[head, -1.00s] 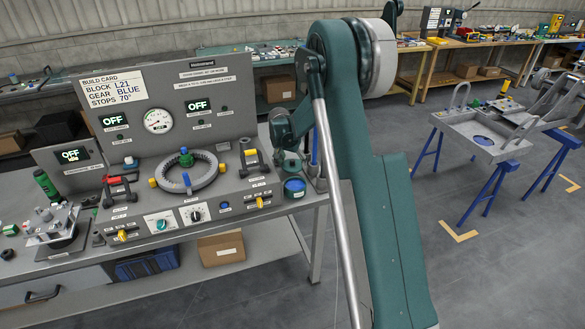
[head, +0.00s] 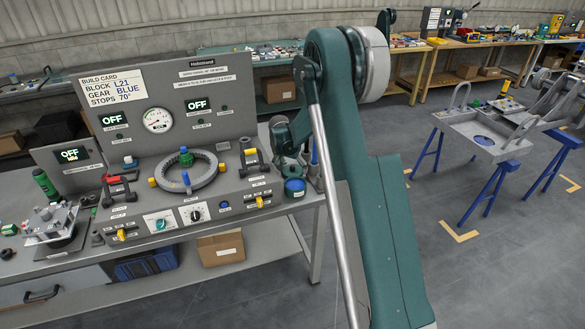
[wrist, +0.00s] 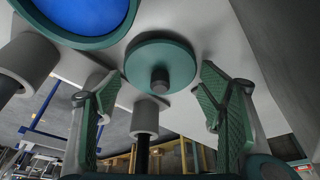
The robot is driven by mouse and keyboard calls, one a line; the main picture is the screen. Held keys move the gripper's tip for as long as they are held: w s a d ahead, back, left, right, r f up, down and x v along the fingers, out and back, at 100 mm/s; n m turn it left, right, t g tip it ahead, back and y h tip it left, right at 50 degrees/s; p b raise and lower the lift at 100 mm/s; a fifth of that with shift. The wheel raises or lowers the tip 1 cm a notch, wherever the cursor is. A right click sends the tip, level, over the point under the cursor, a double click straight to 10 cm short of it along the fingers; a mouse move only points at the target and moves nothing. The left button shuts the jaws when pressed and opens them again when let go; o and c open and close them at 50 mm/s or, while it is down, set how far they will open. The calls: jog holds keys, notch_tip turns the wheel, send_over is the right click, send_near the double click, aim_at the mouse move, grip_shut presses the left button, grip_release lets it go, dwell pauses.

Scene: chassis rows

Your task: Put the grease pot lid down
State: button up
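The grease pot lid (wrist: 160,65) is a round teal disc with a dark grey knob at its middle. In the wrist view it appears to lie flat, knob toward the camera, on the pale grey bench top. My gripper (wrist: 158,92) is open, its green-padded fingers spread apart on either side of the knob without touching it. The grease pot (head: 295,189) stands on the right end of the bench. The pot's blue inside and teal rim show large in the wrist view (wrist: 85,12), beside the lid. The head view does not clearly show the lid or fingertips near my arm.
Grey cylindrical holders (wrist: 150,118) stand close to the lid in the wrist view. The bench's right edge is close by.

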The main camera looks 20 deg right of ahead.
jog(key=shift+r, duration=0.15)
jog(key=p+v, duration=0.2)
jog(key=v, duration=1)
dwell(0.5)
dwell(0.3)
jog(key=s+a+r+n+t+y, duration=0.1)
jog(key=s+a+r+n, duration=0.15)
jog(key=s+r, duration=0.9)
jog(key=s+a+r+n+t+y, duration=0.15)
jog(key=s+a+r, duration=0.25)
jog(key=s+r, duration=0.8)
jog(key=s+a+f+n, duration=0.2)
jog(key=s, duration=1.3)
jog(key=s+a+f+n+t, duration=0.1)
jog(key=s+a+f+n, duration=0.2)
jog(key=s, duration=1.2)
jog(key=shift+a+y, duration=0.15)
jog(key=shift+y, duration=0.2)
